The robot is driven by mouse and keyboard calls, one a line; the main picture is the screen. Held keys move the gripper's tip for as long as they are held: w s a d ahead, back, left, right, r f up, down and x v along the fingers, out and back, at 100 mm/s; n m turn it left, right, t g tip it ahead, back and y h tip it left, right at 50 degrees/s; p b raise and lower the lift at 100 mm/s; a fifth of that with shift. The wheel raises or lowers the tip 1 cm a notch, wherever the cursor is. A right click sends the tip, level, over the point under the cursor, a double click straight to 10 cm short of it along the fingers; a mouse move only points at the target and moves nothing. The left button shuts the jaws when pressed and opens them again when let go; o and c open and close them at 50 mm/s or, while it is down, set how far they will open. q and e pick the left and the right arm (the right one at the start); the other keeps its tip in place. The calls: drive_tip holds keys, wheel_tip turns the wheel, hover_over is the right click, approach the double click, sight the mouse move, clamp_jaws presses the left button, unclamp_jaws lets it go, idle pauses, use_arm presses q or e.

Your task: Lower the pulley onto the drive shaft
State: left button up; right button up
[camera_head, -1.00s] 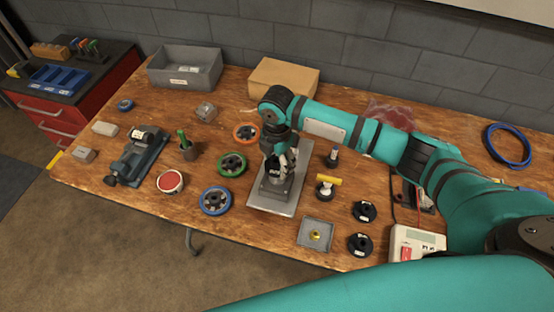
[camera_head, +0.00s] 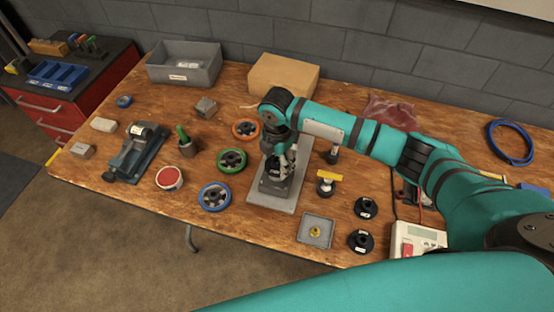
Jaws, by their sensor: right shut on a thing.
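My right gripper (camera_head: 278,164) points down over a grey block (camera_head: 272,187) on a light metal base plate (camera_head: 290,200) near the middle of the bench. It is shut on a small dark part, which I take to be the pulley (camera_head: 274,170). The fingers and wrist cover much of that part. The part is at or just above the top of the block; I cannot tell whether it touches. The drive shaft is hidden under the gripper and the dark part. My left gripper is not in view.
Orange, green and blue-rimmed wheels (camera_head: 214,197) lie left of the plate. Two black flanged parts (camera_head: 366,207) and a grey tray (camera_head: 316,231) lie right. A cardboard box (camera_head: 284,76) stands behind.

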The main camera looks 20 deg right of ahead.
drive_tip(key=shift+f+b, duration=0.65)
drive_tip(key=shift+f, duration=0.95)
idle(1.0)
drive_tip(key=o, duration=1.3)
wheel_tip(320, 180, up, 12)
